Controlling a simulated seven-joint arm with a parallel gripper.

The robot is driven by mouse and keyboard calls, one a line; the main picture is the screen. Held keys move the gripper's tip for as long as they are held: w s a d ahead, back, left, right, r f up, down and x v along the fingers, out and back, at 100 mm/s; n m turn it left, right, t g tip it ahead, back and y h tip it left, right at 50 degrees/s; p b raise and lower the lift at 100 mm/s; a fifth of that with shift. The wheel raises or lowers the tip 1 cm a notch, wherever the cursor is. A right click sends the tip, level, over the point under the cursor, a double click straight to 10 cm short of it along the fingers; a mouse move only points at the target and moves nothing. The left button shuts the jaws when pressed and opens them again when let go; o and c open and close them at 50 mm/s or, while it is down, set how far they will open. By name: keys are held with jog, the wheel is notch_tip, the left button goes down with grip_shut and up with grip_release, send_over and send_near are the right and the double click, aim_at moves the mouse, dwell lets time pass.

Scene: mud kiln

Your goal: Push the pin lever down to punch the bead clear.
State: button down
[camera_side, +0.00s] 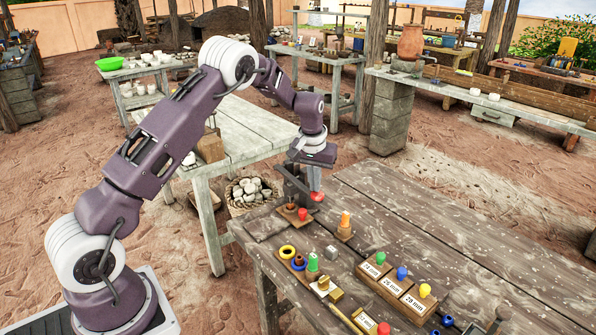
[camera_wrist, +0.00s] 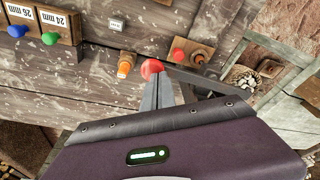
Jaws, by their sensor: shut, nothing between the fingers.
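The pin lever (camera_side: 298,190) is a dark metal arm that ends in a red ball knob (camera_side: 317,197). It slopes down to the right toward the knob, above the near corner of the table. In the wrist view the knob (camera_wrist: 151,68) is at my fingertips and the lever (camera_wrist: 200,82) runs off to the right. My gripper (camera_side: 316,190) is shut and empty, pointing down with its tips at the knob. I cannot tell whether they touch. A red bead (camera_side: 303,214) is on a small wooden block (camera_side: 290,217) below the lever; it also shows in the wrist view (camera_wrist: 179,55).
An orange peg (camera_side: 345,219) stands on a wooden block to the right. A grey cube (camera_side: 331,253), rings, and labelled blocks with coloured knobs (camera_side: 393,283) lie nearer the camera. The table's right part (camera_side: 480,245) is mostly clear. A basket of stones (camera_side: 251,192) stands beyond the table edge.

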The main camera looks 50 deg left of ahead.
jog(key=shift+f, duration=1.5)
notch_tip(320, 180, up, 14)
jog(key=shift+r, duration=0.25)
dwell(0.5)
jog(key=s+d+r+m+t+h, duration=0.1)
jog(key=s+d+r, duration=0.4)
jog(key=s+r, duration=0.25)
jog(key=s+d+r+m+t, duration=0.1)
jog(key=s+d+r, duration=0.45)
jog(key=s, duration=0.25)
jog(key=s+d+f+m, duration=0.2)
jog(key=s+d, duration=0.1)
jog(key=s, duration=0.8)
jog(key=s+d+f+m+t, duration=0.1)
jog(key=s+d+f+m, duration=0.1)
jog(key=s, duration=0.9)
jog(key=shift+d+t, duration=0.3)
jog(key=shift+d, duration=0.45)
